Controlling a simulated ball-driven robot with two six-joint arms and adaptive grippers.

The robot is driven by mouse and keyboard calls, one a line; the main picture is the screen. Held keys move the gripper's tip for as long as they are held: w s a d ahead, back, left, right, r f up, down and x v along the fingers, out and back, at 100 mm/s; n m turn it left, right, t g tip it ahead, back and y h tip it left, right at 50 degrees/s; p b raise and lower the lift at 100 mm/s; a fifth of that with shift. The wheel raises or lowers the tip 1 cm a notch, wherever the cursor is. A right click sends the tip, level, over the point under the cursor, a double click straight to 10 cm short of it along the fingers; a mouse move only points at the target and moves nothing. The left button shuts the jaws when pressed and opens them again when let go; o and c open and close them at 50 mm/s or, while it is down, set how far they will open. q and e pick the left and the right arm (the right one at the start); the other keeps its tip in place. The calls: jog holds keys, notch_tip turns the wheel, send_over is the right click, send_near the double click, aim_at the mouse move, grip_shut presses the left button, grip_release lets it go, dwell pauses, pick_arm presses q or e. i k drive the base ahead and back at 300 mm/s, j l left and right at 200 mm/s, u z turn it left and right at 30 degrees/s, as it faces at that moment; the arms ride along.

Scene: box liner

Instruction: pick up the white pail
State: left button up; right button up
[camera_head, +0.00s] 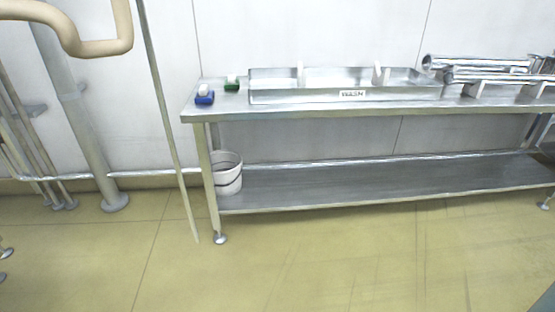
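The white pail (229,181) stands upright at the left end of the steel bench's lower shelf. A dark line, perhaps its handle, runs across its side. The bench's front left leg stands just left of it and hides part of its left edge. The pail is some way off across the floor. Neither of my grippers shows in the head view.
The steel bench (330,112) carries a tray (275,97) labelled "WASH", a blue item (204,98), a green item (231,86) and metal tubes (480,65). The lower shelf (380,181) is otherwise clear. A thin pole (168,120) stands left of the bench. Yellow floor (300,265) in front is open.

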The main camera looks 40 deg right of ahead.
aim_at(227, 165)
jog(key=z, duration=1)
jog(key=i+j, duration=0.15)
jog(key=i+u, duration=0.05)
jog(key=i, duration=0.05)
